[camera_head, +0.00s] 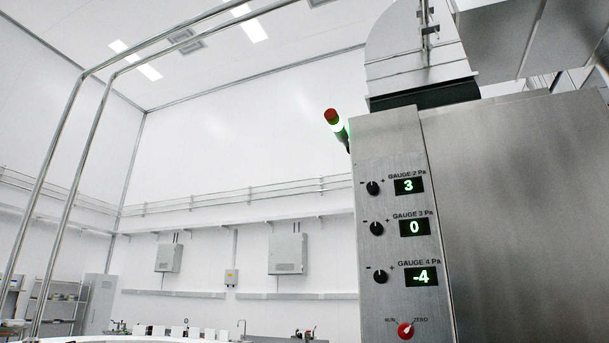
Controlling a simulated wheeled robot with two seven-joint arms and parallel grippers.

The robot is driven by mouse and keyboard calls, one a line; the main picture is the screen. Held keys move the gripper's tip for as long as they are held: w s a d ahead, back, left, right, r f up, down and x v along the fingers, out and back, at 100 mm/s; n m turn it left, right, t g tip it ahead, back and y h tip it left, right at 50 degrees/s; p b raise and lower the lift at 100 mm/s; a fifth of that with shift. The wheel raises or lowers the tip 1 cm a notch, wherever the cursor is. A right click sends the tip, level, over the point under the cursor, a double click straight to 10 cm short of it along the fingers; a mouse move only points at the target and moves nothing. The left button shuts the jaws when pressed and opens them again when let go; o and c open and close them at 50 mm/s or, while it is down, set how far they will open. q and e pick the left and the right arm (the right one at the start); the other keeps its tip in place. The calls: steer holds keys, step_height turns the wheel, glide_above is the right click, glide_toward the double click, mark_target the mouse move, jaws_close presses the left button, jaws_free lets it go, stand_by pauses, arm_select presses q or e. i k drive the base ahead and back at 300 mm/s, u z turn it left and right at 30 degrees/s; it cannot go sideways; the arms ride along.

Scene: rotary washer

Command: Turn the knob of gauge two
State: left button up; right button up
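The gauge 2 knob (373,188) is a small black dial on the upper part of a steel panel (388,148). Minus and plus marks flank it. The gauge 2 display (409,186) to its right reads 3 in green. Below are the gauge 3 knob (376,229) with its display (414,227) at 0, and the gauge 4 knob (380,277) with its display (420,278) at -4. Neither of my grippers is in view, and nothing touches the knobs.
A red run/zero switch (405,330) sits low on the panel. A red and green signal light (336,127) sticks out at the panel's upper left. Steel rails (60,170) rise at the left. Wall boxes (288,254) hang far behind. The space left of the panel looks open.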

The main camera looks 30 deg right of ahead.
mark_target(372, 188)
steer(key=u, duration=0.25)
steer(key=k, duration=0.45)
steer(key=u, duration=0.55)
steer(key=i, duration=1.85)
steer(key=z, duration=1.65)
steer(key=i, duration=0.85)
steer(key=z, duration=0.85)
